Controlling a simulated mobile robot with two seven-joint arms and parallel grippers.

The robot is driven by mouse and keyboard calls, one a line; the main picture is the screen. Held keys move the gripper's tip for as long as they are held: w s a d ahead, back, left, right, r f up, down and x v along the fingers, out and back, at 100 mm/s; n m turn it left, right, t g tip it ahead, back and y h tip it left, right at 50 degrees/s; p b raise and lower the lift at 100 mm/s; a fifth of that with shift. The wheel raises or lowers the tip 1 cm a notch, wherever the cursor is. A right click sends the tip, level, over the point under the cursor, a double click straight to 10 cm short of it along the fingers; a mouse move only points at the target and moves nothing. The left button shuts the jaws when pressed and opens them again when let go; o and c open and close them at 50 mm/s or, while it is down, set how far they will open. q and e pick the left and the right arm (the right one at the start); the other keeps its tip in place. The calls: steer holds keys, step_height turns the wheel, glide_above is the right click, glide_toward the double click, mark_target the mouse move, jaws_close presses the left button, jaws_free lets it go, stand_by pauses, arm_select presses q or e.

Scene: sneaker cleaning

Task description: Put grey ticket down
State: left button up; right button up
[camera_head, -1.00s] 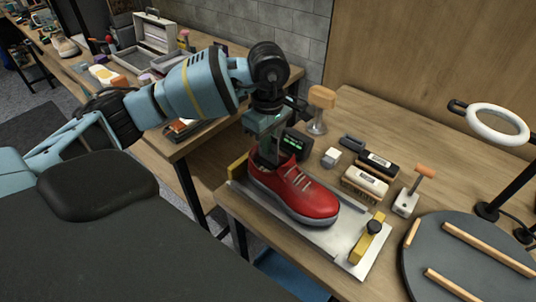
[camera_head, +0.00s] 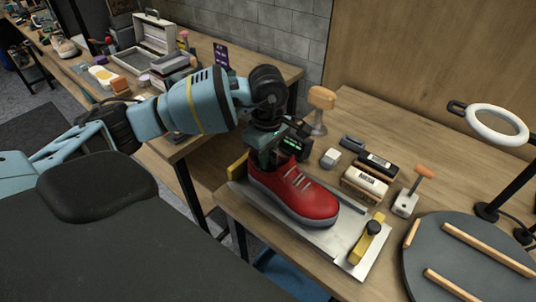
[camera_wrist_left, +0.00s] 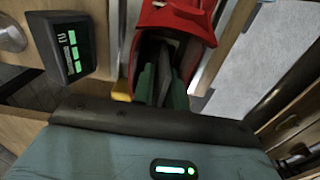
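The red sneaker (camera_head: 300,195) stands on a pale metal plate (camera_head: 335,240) on the wooden table. My left gripper (camera_head: 266,160) points down into the ankle opening at the shoe's heel end. In the left wrist view its green fingers (camera_wrist_left: 164,90) reach into the red shoe (camera_wrist_left: 180,20). A flat dark grey piece, which looks like the grey ticket (camera_wrist_left: 166,72), is between the fingers, and they appear closed on it. Its lower end is hidden in the shoe's dark opening. My right gripper is not in view.
A small device with a green display (camera_head: 296,147) stands close behind the gripper. A round dark board (camera_head: 455,250) and ring lamp (camera_head: 497,125) are at right.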

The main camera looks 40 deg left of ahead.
arm_select(q)
steer(key=shift+o, duration=1)
steer(key=shift+r, duration=0.25)
step_height(320, 180, up, 12)
steer(key=shift+f, duration=0.1)
